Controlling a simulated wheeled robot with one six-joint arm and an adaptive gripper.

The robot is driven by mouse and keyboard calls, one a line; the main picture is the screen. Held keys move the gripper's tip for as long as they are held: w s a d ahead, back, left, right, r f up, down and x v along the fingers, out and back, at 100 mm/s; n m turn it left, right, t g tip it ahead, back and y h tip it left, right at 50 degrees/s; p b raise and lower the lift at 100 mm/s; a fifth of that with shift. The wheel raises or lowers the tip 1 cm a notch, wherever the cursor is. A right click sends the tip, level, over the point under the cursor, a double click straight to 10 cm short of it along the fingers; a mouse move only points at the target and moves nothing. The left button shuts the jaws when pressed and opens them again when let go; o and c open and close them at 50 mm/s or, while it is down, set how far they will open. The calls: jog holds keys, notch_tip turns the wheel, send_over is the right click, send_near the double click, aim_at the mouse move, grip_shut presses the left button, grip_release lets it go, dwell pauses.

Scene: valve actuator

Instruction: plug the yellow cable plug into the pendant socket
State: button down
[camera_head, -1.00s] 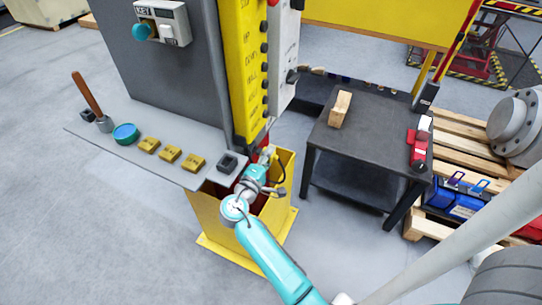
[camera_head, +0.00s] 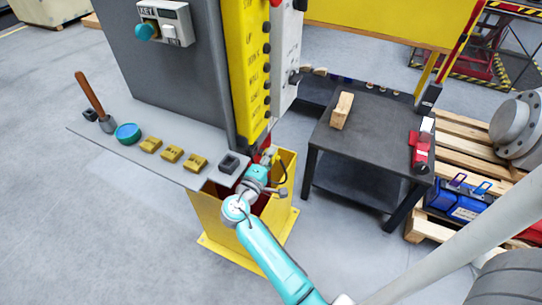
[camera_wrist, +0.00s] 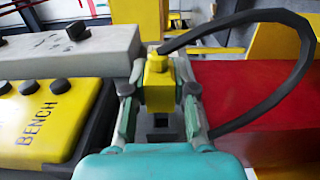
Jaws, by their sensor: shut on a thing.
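My gripper (camera_wrist: 158,92) is shut on the yellow cable plug (camera_wrist: 157,72), which sits between its two fingers in the wrist view. A black cable (camera_wrist: 306,45) leaves the plug and loops to the right. In the head view my gripper (camera_head: 268,160) is just below the lower end of the yellow pendant (camera_head: 247,65), above an open yellow bin; the plug is too small to make out there. The pendant (camera_wrist: 40,118) lies left of the gripper in the wrist view, with black buttons and the word BENCH. I cannot make out the pendant socket in either view.
A grey shelf (camera_head: 100,150) holds yellow blocks and a teal dish, left of my arm. The yellow bin (camera_head: 220,222) is under the gripper. A red surface (camera_wrist: 250,95) lies right of the plug. A dark table (camera_head: 375,135) stands right, with floor between.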

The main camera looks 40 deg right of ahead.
jog(key=shift+w+a, duration=0.25)
jog(key=shift+w, duration=0.45)
jog(key=shift+w+a, duration=0.2)
jog(key=shift+w, duration=0.45)
dwell(0.3)
jog(key=c, duration=0.9)
grip_release()
jog(key=shift+o, duration=0.2)
jog(key=shift+a, duration=0.1)
jog(key=v, duration=1.2)
